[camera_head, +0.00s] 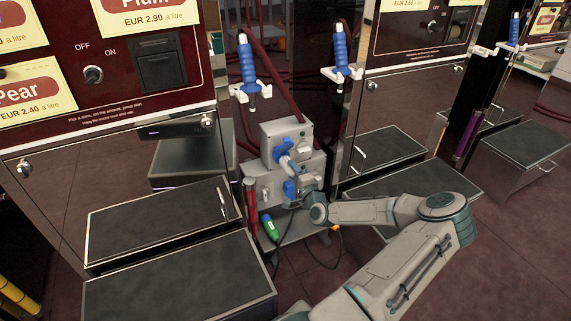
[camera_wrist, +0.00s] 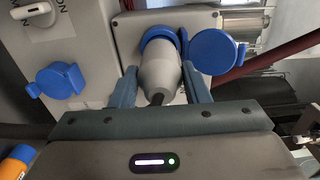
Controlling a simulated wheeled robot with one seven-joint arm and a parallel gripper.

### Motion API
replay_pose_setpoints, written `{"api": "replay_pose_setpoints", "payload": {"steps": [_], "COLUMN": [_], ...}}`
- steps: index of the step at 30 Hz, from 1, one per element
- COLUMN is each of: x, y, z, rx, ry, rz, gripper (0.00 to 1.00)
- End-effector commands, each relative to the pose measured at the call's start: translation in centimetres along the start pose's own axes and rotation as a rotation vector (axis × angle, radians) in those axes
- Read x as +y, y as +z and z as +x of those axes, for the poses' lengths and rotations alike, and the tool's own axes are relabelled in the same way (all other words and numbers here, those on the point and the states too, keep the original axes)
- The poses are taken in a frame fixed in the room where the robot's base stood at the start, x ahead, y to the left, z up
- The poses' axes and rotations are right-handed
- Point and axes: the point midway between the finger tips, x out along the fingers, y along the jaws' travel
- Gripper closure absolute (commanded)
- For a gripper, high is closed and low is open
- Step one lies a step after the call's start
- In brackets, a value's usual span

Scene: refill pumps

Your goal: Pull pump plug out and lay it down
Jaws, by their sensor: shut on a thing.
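In the wrist view the grey plug (camera_wrist: 158,76) sits at a blue-ringed socket (camera_wrist: 160,38) on a light grey box. The socket's round blue flap (camera_wrist: 217,50) stands open to the right. My gripper (camera_wrist: 158,72) is shut on the plug, one blue-grey finger on each side of its body. How deep the plug sits in the socket cannot be told. In the head view my arm reaches in from the lower right to the grey boxes (camera_head: 284,130) between the dispensers; the fingers are hard to make out there.
Another blue socket cover (camera_wrist: 61,80) and a rotary switch (camera_wrist: 38,12) are left of the plug. Dark red hoses hang behind. Dark-topped cabinets (camera_head: 165,222) flank the gap on both sides.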

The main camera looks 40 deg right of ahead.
Motion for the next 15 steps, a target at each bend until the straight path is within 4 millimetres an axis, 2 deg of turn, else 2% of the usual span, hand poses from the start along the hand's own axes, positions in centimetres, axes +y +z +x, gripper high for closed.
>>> {"api": "replay_pose_setpoints", "payload": {"steps": [15], "x": [0.0], "y": [0.0], "z": [-2.1], "rx": [0.000], "ry": [0.001], "rz": [0.000], "gripper": [0.94]}}
